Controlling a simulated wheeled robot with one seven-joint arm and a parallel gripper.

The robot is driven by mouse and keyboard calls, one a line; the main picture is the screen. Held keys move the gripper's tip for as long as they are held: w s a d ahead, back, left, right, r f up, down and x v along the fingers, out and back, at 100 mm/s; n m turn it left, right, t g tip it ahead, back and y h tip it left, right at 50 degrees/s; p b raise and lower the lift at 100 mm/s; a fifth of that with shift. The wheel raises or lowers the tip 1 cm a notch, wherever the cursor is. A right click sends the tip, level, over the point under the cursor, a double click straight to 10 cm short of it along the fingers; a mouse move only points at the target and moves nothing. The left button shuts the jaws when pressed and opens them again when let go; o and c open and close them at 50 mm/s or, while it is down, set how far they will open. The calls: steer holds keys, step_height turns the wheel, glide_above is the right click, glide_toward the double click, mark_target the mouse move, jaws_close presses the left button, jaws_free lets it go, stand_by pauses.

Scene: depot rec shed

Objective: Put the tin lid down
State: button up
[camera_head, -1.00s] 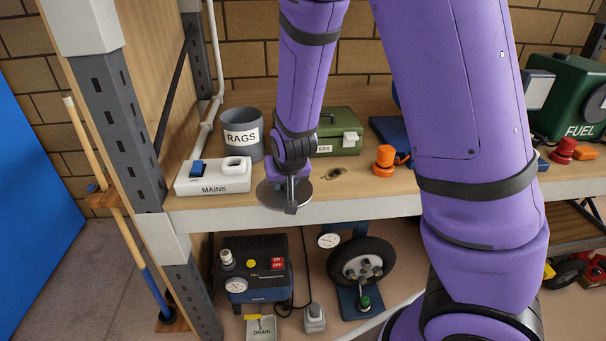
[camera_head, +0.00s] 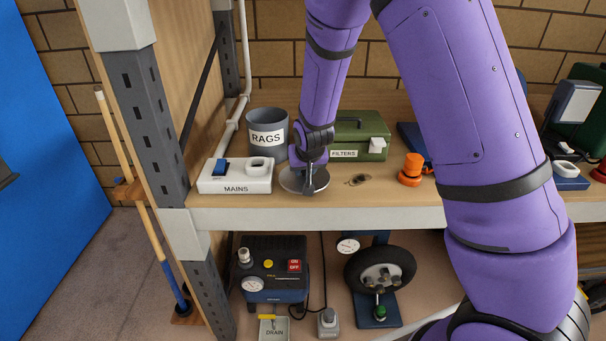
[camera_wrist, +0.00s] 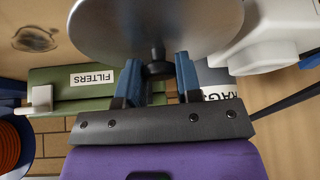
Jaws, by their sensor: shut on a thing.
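The tin lid (camera_head: 294,181) is a round grey metal disc with a knob, at the shelf's front part between the white MAINS box and the FILTERS box. My gripper (camera_head: 309,190) is shut on the lid's knob. In the wrist view my gripper (camera_wrist: 157,72) has its two blue fingers on either side of the dark knob, with the lid (camera_wrist: 150,25) spreading beyond it. The lid looks level and close to the shelf top (camera_head: 400,198). I cannot tell whether it touches the wood.
The MAINS box (camera_head: 236,183) stands close to the lid's left. The RAGS tin (camera_head: 267,138) and the green FILTERS box (camera_head: 350,142) stand behind. An orange object (camera_head: 411,170) stands to the right. Bare wood with a dark stain (camera_head: 357,180) lies between it and the lid.

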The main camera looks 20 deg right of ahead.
mark_target(303, 174)
steer(key=shift+w, duration=0.9)
steer(key=shift+w+d+f, duration=0.1)
steer(key=shift+w+f, duration=0.15)
steer(key=shift+f, duration=1.55)
steer(key=shift+f, duration=0.15)
steer(key=o, duration=0.9)
steer(key=shift+o, duration=0.2)
